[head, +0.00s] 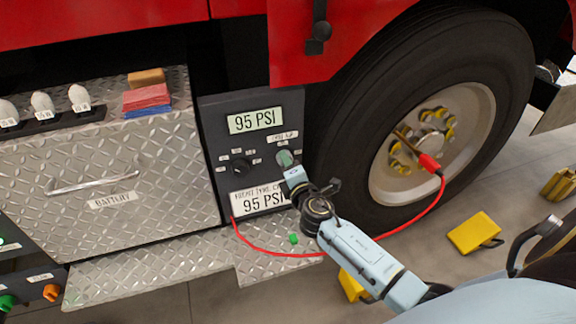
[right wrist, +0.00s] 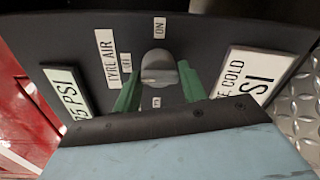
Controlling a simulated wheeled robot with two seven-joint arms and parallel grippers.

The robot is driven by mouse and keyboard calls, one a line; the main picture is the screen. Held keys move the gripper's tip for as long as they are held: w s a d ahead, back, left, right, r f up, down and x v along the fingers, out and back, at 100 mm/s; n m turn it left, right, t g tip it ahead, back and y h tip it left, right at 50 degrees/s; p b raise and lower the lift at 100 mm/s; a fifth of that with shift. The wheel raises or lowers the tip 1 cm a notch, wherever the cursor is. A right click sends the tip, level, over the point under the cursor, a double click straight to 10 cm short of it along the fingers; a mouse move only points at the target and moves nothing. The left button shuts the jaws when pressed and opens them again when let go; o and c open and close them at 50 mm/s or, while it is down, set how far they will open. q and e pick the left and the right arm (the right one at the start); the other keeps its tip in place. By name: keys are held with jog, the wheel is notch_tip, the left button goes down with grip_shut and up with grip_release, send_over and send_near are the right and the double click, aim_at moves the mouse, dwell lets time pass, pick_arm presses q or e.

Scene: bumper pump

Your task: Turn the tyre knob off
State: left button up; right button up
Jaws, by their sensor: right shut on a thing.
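The grey tyre knob (right wrist: 158,68) sits on a dark panel (right wrist: 75,65). In the right wrist view it is beside a TYRE AIR label, with ON and OFF labels around it. Which label it points to is hard to tell. My right gripper (right wrist: 160,90) is shut on the knob, with one green fingertip on each side. In the head view my right gripper (head: 286,160) reaches the panel's right side and mostly hides the knob. My left gripper is not in view.
A second, black knob (head: 241,166) sits left on the panel, between displays reading 95 PSI. A red hose (head: 340,250) runs from the panel to the wheel (head: 430,140), passing behind my right arm. A metal step (head: 150,265) juts out below. Yellow blocks (head: 475,233) lie on the floor.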

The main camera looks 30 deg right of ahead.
jog(key=shift+w+r, duration=0.1)
jog(key=shift+r, duration=0.15)
jog(key=o, duration=0.8)
jog(key=shift+o, duration=0.4)
jog(key=shift+f, duration=0.1)
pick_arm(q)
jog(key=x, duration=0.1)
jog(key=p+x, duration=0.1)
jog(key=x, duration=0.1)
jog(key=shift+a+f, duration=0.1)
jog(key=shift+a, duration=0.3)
pick_arm(e)
jog(key=f+v, duration=0.1)
jog(key=v, duration=1.2)
jog(key=shift+s+r, duration=0.25)
jog(key=shift+r, duration=0.15)
